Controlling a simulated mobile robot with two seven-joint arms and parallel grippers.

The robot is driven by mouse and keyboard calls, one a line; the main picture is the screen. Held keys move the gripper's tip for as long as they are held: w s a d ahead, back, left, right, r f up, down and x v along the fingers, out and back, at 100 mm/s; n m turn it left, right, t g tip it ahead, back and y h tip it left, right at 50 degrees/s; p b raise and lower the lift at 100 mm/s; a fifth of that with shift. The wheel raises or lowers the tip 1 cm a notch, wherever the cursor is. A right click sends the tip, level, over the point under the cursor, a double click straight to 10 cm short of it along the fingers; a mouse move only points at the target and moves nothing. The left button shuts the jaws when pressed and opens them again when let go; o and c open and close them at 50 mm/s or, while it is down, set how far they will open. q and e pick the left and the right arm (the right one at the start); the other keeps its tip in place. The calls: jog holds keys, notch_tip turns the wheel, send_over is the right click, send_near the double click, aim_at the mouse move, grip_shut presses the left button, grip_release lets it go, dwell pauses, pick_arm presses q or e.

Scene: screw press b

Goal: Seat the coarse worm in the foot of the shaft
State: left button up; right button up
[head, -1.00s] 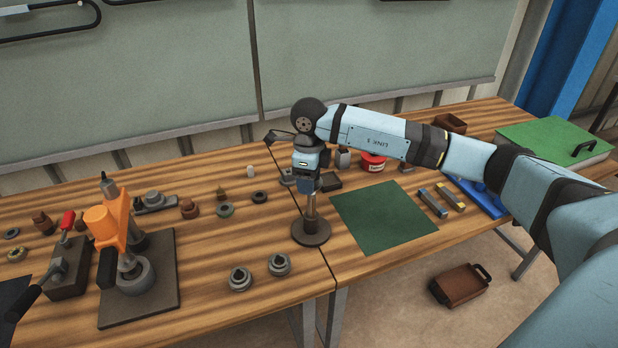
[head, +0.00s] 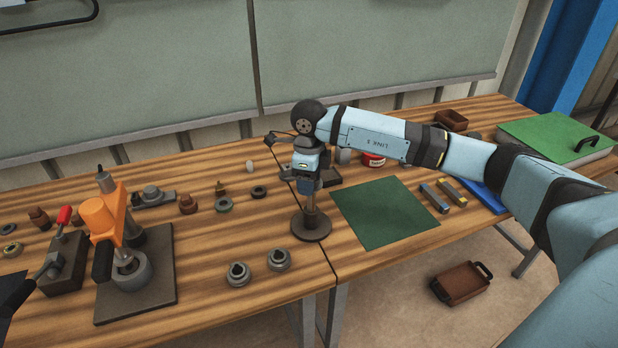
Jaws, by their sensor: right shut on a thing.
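My right gripper (head: 309,191) points straight down over a dark round base (head: 312,230) near the middle of the table. It is shut on a slim upright grey-brown part (head: 311,211) that stands in line with the base. At this size I cannot tell whether this part is the coarse worm, the shaft or a post of the base, nor where one piece meets another. The gripper hides its upper end.
An orange press (head: 102,218) stands on a dark plate at the left. Two grey collars (head: 238,275) (head: 279,260) lie in front. Several small parts lie behind. A bare green mat (head: 386,213) lies right of the base. A brown tray (head: 461,284) is on the floor.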

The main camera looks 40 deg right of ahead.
aim_at(309, 209)
jog(key=shift+f+b, duration=1.1)
jog(key=shift+f, duration=0.75)
jog(key=shift+f+b, duration=0.1)
jog(key=shift+b, duration=0.25)
jog(key=shift+f, duration=0.15)
jog(key=shift+f+b, duration=0.8)
jog(key=shift+f, duration=0.1)
jog(key=shift+r, duration=0.1)
jog(key=shift+r+p, duration=0.35)
jog(key=shift+r, duration=0.15)
